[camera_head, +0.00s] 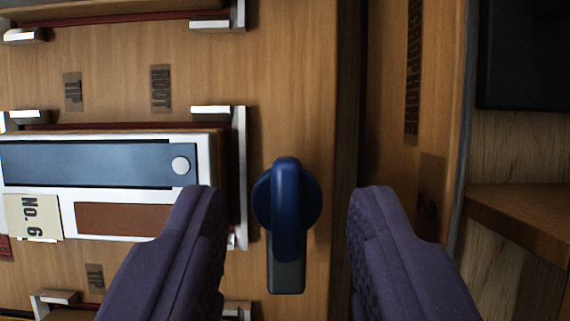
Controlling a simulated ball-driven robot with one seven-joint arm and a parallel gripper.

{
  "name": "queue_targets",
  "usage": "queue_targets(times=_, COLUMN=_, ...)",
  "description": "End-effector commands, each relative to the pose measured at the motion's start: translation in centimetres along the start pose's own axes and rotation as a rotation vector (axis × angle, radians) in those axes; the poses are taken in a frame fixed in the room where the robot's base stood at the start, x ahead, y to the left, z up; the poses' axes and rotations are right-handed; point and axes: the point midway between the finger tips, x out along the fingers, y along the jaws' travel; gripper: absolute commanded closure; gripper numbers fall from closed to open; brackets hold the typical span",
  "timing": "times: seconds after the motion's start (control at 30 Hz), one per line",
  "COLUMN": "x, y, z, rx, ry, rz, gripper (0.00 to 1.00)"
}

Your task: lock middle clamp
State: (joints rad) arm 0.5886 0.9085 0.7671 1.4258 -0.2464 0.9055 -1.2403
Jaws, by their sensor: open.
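The clamp (287,208) is a dark blue knob with a long raised lever, set on a dark grey base plate (287,277) on the wooden panel. The lever points along the picture's vertical, its lower end over the base plate. My gripper (287,205) is open, with one purple finger on each side of the clamp. Clear gaps show between both fingers and the clamp. How far the fingertips stand above the panel I cannot tell.
Left of the clamp, a metal-edged holder (241,165) carries a blue-and-white piece (95,163) labelled "No. 6". A dark groove (347,100) and a raised wooden strip (400,130) run along the right. The wooden panel (290,70) above the clamp is bare.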

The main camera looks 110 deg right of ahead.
Motion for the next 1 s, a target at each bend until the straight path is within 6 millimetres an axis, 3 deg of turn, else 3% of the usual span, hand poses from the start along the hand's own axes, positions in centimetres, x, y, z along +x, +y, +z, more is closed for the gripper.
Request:
queue_targets(times=0.27, x=0.43, y=0.01, z=-0.04, rx=0.0, ry=0.0, rz=0.001, gripper=0.58)
queue_targets(times=0.4, x=0.42, y=0.01, z=-0.04, rx=0.001, ry=0.0, rz=0.001, gripper=0.9)
queue_targets(times=0.47, x=0.41, y=0.02, z=-0.04, rx=0.001, ry=0.0, rz=0.001, gripper=1.0)
queue_targets(times=1.0, x=0.24, y=-0.15, z=-0.12, rx=0.141, ry=-0.001, rz=0.061, gripper=1.0)
